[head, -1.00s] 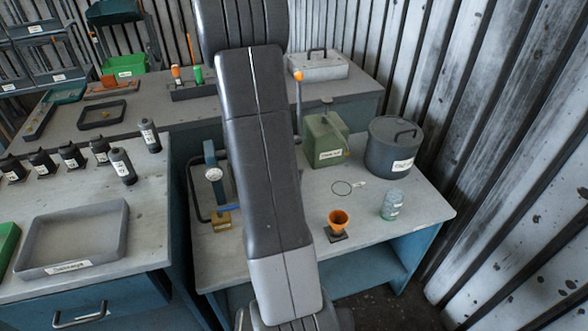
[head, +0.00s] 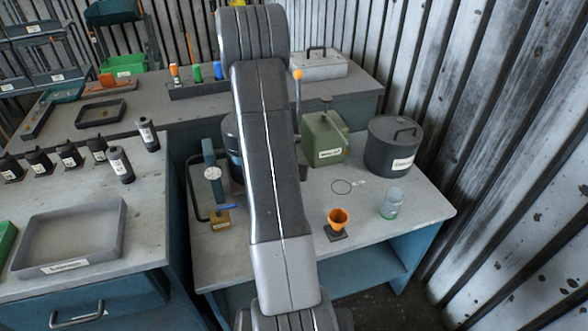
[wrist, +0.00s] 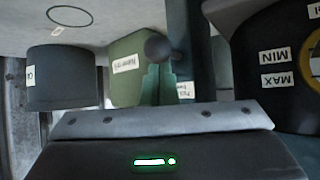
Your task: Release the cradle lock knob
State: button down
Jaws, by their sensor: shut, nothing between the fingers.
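In the wrist view, my gripper (wrist: 157,72) shows as two narrow teal fingers, shut together with nothing held. A dark round knob (wrist: 157,47) appears right at the fingertips; I cannot tell whether they touch it. A dark housing (wrist: 265,60) with MIN and MAX labels and a yellow ring fills the right of the wrist view. In the head view my arm covers the middle of the bench and hides my gripper and the knob. A dark rounded part shows just left of the arm, too covered to name.
A green can (head: 325,138) and a dark lidded pot (head: 392,147) stand right of my arm. An orange funnel (head: 338,219) and a clear jar (head: 392,203) stand nearer the front. A gauge stand (head: 212,173) is to the left.

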jog(key=shift+s+d+f+b, duration=0.1)
jog(key=shift+s+d+b, duration=0.1)
jog(key=shift+s+b, duration=0.3)
jog(key=shift+s+d+b, duration=0.15)
jog(key=shift+s, duration=0.35)
jog(key=shift+s+d+b, duration=0.15)
jog(key=shift+s, duration=0.35)
jog(key=shift+r, duration=0.2)
